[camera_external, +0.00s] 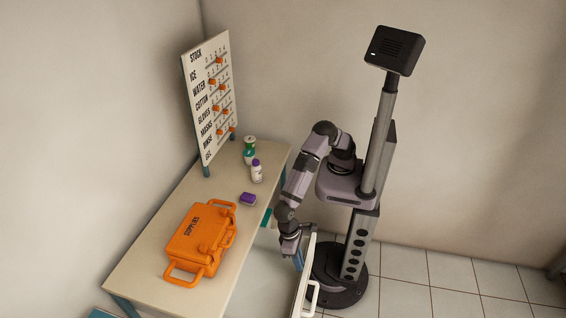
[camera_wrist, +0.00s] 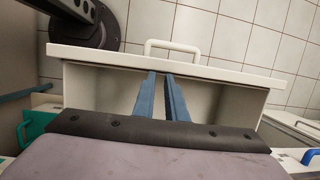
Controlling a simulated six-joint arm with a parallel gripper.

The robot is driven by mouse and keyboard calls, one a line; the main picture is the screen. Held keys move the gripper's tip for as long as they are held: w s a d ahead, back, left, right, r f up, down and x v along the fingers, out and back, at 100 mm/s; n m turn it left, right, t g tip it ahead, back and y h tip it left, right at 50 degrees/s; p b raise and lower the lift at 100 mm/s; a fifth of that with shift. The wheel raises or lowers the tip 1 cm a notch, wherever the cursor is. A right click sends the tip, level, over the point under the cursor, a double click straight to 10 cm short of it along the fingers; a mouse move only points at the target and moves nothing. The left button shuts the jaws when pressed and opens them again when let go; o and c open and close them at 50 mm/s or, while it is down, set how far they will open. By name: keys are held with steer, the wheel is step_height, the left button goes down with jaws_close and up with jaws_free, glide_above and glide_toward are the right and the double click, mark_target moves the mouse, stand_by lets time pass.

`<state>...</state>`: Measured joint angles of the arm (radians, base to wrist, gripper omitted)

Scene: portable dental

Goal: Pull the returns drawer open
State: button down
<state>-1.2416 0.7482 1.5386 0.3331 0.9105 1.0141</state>
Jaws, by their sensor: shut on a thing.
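A pale drawer stands pulled out, with its white front panel (camera_wrist: 110,55) and white handle (camera_wrist: 172,47) in the wrist view. Its front (camera_external: 304,280) and handle (camera_external: 313,298) show at the bottom of the external view, right of the table. No label is visible, so I cannot tell its name. My gripper's blue fingers (camera_wrist: 160,76) reach across the drawer's inside to the back of the front panel, with a narrow gap between them. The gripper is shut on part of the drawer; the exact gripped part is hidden. In the external view my gripper (camera_external: 298,258) is at the panel.
The table (camera_external: 150,250) carries an orange supplies case (camera_external: 196,240), a purple block (camera_external: 248,199) and bottles (camera_external: 257,172). A stock board (camera_external: 210,95) stands behind. A green part (camera_wrist: 35,128) and a blue handle (camera_wrist: 311,155) flank the drawer. Tiled floor lies clear at right.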

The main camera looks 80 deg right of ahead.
steer(key=w+r+p, duration=0.3)
steer(key=w+r, duration=0.3)
steer(key=r, duration=0.3)
steer(key=shift+w+r, duration=0.15)
steer(key=shift+r, duration=0.2)
